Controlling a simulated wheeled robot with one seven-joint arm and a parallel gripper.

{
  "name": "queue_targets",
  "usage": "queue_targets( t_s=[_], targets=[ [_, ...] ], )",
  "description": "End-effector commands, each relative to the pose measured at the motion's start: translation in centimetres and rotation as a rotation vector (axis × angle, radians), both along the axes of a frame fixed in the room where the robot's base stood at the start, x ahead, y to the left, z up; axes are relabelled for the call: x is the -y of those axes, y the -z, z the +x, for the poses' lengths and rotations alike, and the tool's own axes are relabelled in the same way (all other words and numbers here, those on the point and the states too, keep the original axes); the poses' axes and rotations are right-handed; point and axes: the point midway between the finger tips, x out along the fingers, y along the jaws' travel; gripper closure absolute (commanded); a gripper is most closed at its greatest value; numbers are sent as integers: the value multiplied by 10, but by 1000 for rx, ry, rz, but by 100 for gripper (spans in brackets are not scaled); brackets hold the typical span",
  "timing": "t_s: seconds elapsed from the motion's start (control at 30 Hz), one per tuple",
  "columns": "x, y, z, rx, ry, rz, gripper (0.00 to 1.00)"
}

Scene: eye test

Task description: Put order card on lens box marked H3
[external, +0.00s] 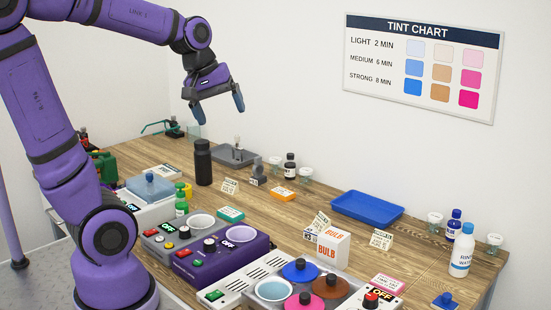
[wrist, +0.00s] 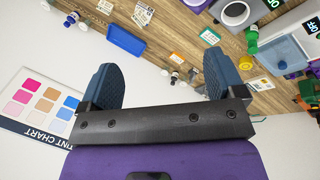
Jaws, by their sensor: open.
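My gripper (external: 217,106) is open and empty, high above the back of the bench; both blue fingers also show in the wrist view (wrist: 160,65). Several small printed cards stand on the bench: one card (external: 229,186) near the black bottle, one (external: 381,240) right of the bulb box, and one (external: 321,219) by that box. Their print is too small to tell which is the order card. Small boxes lie about: an orange box (external: 283,194), a green box (external: 231,214) and a pink box (external: 388,283). I cannot read H3 on any for certain.
A white bulb box (external: 327,247) stands mid-bench. A blue tray (external: 367,209) lies empty at the back. A tall black bottle (external: 203,163) stands below my gripper. Bare wood shows around the tray.

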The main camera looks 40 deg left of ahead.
Motion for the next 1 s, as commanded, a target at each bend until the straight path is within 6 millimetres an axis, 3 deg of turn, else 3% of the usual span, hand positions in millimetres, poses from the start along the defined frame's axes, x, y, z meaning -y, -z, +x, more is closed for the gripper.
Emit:
queue_targets(
  t_s=[0.2,0.4,0.6,1.0],
  targets=[
    [-4,-7,-66,137,324,193,12],
    [-6,-2,-105,202,542,358,12],
    [-6,1,-119,217,626,426,12],
    [-6,1,-119,218,629,427,12]
  ],
)
